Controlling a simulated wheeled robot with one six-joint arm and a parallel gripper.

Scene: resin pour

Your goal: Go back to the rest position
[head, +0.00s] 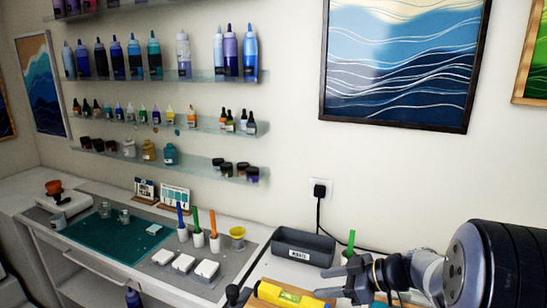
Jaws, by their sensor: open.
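My gripper (321,283) is in the head view at the lower right, reaching in from the right edge. Its two dark fingers point left and stand apart, with nothing visible between them. Just left of and below the fingers lies a yellow spirit level (288,297) on an orange-brown board (262,301). I cannot tell whether the fingers touch the level.
A grey labelled bin (303,247) stands behind my gripper, near a green-handled tool (351,240). A yellow cup (237,238), coloured sticks in white holders, white blocks (184,262) and a teal mat (100,243) lie left. Bottle shelves (215,76) are on the wall.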

